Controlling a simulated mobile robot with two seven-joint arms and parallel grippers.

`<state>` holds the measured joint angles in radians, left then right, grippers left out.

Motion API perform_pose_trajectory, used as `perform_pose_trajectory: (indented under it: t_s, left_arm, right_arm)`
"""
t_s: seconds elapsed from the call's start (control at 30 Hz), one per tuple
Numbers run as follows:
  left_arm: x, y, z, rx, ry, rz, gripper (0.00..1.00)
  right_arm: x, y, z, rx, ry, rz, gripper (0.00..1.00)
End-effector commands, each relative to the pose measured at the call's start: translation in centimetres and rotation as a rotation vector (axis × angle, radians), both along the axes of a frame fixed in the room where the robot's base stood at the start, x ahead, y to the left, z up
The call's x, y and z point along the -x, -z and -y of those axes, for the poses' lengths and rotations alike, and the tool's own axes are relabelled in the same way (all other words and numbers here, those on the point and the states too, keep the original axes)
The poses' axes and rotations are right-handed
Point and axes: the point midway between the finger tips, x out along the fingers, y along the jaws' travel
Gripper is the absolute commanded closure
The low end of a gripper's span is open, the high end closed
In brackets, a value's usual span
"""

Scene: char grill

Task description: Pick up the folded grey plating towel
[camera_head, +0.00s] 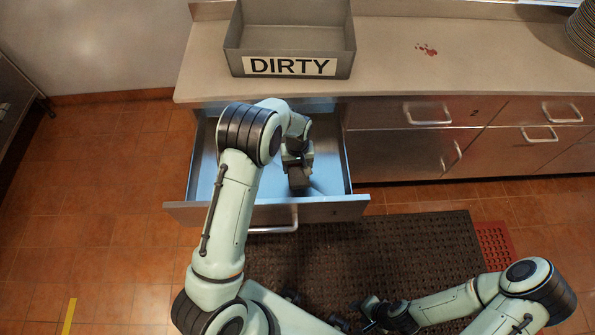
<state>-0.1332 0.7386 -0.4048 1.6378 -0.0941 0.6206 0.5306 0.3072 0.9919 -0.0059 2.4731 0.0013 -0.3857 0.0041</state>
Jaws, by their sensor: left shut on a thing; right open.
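My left arm reaches over the open drawer (225,212), and my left gripper (298,168) points down inside it. The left gripper is shut on a small dark grey folded piece, which looks like the grey plating towel (299,179). The gripper and wrist hide part of the towel, and I cannot tell whether it still touches the drawer floor. My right gripper (372,312) is open and low at the bottom of the view, over the dark mat, well away from the drawer.
A grey bin labelled DIRTY (290,66) stands on the steel counter (400,75) behind the drawer. A red stain (427,49) marks the counter, and a stack of plates (583,32) is at far right. Shut drawers (430,112) lie to the right. A dark mat (420,240) covers the floor.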

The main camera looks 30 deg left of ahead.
Motion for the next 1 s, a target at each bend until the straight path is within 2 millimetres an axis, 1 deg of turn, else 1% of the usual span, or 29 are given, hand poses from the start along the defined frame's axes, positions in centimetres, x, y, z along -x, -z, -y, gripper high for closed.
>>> perform_pose_trajectory:
  t_s: [0.03,0.2,0.3,0.4,0.5,0.6,0.7,0.97,1.0]
  left_arm:
    - [-0.2,-1.8,0.1,0.001,0.001,0.008,0.59]
    - [-0.2,-7.0,0.1,0.001,0.0,0.008,0.59]
    - [-0.1,-9.6,0.1,0.002,0.001,0.008,0.59]
    - [-0.2,-11.7,0.0,0.001,-0.001,0.007,0.59]
    - [-0.1,-13.2,0.0,0.001,0.0,0.004,0.59]
    - [-0.1,-14.1,0.0,0.0,-0.001,0.003,0.59]
    - [0.0,-14.6,0.0,0.001,-0.001,0.001,0.59]
    - [0.0,-14.7,0.0,0.001,-0.001,0.001,0.59]
    - [0.0,-14.7,0.0,0.001,0.0,0.001,0.32]
  right_arm:
    - [0.0,-0.1,0.0,0.0,0.0,0.0,0.56]
    - [-0.2,-0.3,0.0,0.0,0.0,0.002,0.56]
    - [-0.3,-0.5,0.0,0.0,0.0,0.004,0.56]
    - [-0.5,-0.6,0.0,0.0,0.0,0.006,0.56]
    - [-0.6,-0.7,0.0,0.0,0.0,0.007,0.56]
    - [-0.6,-0.8,0.0,0.0,0.0,0.007,0.56]
    - [-0.6,-0.8,0.0,0.0,0.0,0.007,0.56]
    - [-0.6,-0.8,0.0,0.0,0.0,0.007,0.56]
    - [-0.6,-0.8,0.0,0.0,0.0,0.007,0.56]
